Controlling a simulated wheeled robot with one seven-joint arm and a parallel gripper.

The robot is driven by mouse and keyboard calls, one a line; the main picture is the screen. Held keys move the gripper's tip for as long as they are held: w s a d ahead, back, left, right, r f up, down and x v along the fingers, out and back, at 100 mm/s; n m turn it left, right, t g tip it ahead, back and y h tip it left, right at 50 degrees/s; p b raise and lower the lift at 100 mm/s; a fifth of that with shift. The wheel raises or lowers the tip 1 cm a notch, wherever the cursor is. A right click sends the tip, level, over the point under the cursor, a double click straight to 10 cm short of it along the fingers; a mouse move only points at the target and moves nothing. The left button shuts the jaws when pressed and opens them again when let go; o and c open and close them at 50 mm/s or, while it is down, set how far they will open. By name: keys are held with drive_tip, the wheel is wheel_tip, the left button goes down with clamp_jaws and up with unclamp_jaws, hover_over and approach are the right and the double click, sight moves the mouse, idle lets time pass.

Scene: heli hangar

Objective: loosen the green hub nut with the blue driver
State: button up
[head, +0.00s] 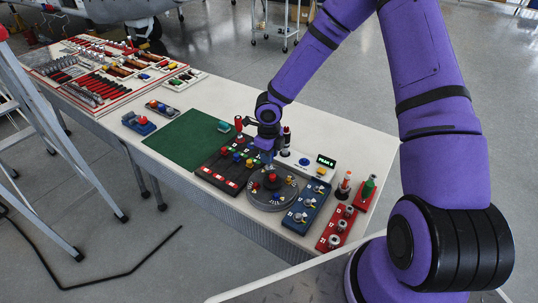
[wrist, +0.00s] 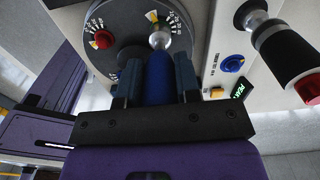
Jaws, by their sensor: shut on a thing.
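My gripper (head: 268,148) is over the round grey plate (head: 288,201) on the bench. In the wrist view my gripper (wrist: 158,88) is shut on the blue driver (wrist: 159,72), with one dark finger on each side of its blue handle. The driver's bright metal end is over the plate (wrist: 122,15), beside a printed scale. I cannot tell whether it touches a nut. A red nut (wrist: 104,38) with its own scale is to its left.
A black rack (head: 222,170) with coloured pieces is left of the plate. A blue board (head: 306,207) and a red board (head: 337,228) stand to its right. A lit display (head: 326,161) and upright tools are behind. The green mat (head: 187,140) is mostly clear.

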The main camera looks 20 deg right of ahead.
drive_tip(key=shift+r, duration=1.4)
drive_tip(key=shift+r, duration=1.95)
